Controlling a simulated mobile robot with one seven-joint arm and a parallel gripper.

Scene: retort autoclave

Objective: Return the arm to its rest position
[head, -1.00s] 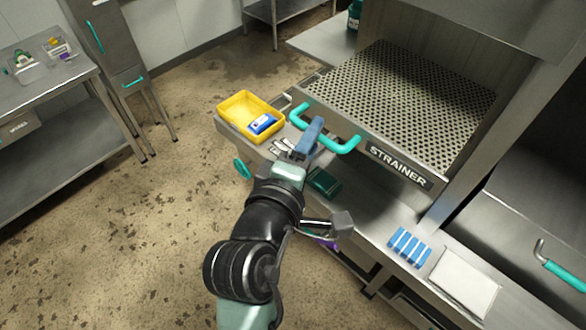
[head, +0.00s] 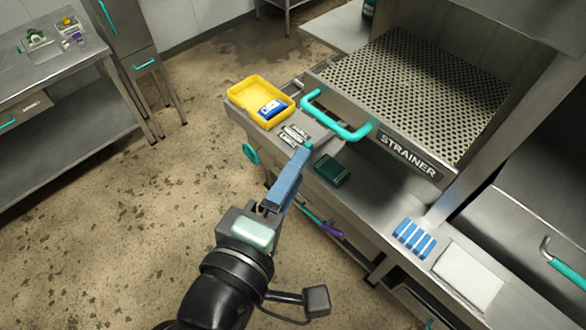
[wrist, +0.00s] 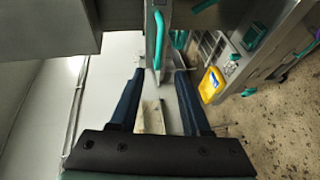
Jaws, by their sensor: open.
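My gripper (head: 290,175) is at the lower middle of the head view, in front of the shelf below the strainer, with its blue fingers pointing up and away. In the wrist view my gripper (wrist: 156,75) shows two dark blue fingers spread apart with nothing held between them. From the head view I cannot tell whether the fingertips touch the shelf edge. My arm reaches in from the bottom edge of the head view.
The strainer drawer with its teal handle (head: 335,118) stands beyond my gripper. A yellow tray (head: 232,98) holds a blue-and-white item. A green box (head: 332,172), blue strips (head: 414,240) and a white pad (head: 468,277) lie on the shelf. Open floor (head: 130,240) is at left.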

